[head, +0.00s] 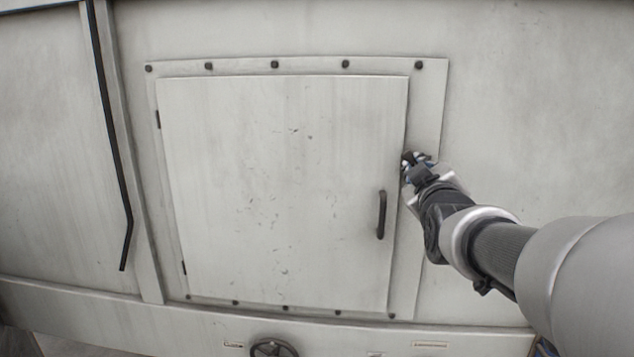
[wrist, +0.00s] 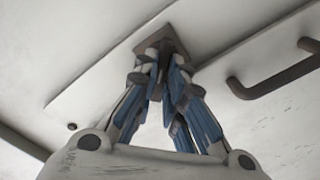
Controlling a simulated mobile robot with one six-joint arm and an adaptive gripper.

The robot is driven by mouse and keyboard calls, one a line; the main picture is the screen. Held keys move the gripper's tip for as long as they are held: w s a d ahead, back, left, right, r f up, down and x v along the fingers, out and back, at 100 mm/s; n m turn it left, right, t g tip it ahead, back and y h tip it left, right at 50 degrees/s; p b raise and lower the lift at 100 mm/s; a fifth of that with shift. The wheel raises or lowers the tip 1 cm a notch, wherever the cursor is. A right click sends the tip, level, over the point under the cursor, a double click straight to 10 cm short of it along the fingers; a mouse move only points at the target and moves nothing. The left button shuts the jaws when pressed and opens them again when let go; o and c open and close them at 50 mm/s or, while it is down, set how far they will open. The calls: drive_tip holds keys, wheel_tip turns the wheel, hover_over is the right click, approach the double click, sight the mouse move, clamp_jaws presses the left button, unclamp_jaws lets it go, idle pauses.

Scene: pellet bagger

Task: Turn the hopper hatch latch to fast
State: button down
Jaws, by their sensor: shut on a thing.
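The hopper hatch (head: 280,190) is a pale, scuffed square door that lies in its bolted frame and looks shut. My gripper (head: 408,162) is at the right edge of the hatch, above the dark handle (head: 381,214). In the wrist view, my gripper (wrist: 168,72) has its blue-padded fingers closed together at a small brown square plate (wrist: 178,42) on the frame. It is shut on the latch there. The handle also shows in the wrist view (wrist: 270,80), clear of my fingers.
A black bent rod (head: 112,150) runs down the wall left of the hatch. A dark handwheel (head: 273,347) and small labels (head: 430,344) are below the hatch. The wall right of the frame is bare, with my arm in front of its lower part.

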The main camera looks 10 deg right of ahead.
drive_tip(key=shift+a+f+n+b, duration=0.15)
drive_tip(key=shift+n+b, duration=0.7)
drive_tip(key=shift+n, duration=0.75)
drive_tip(key=shift+f+n+b, duration=0.15)
drive_tip(key=shift+n+b, duration=0.65)
drive_tip(key=shift+n, duration=0.8)
drive_tip(key=shift+a+f+n+b, duration=0.15)
drive_tip(key=shift+n+b, duration=0.7)
drive_tip(key=shift+n, duration=0.75)
drive_tip(key=shift+d, duration=0.1)
drive_tip(key=c, duration=1.7)
unclamp_jaws()
drive_tip(key=shift+o, duration=0.2)
drive_tip(key=v, duration=1.2)
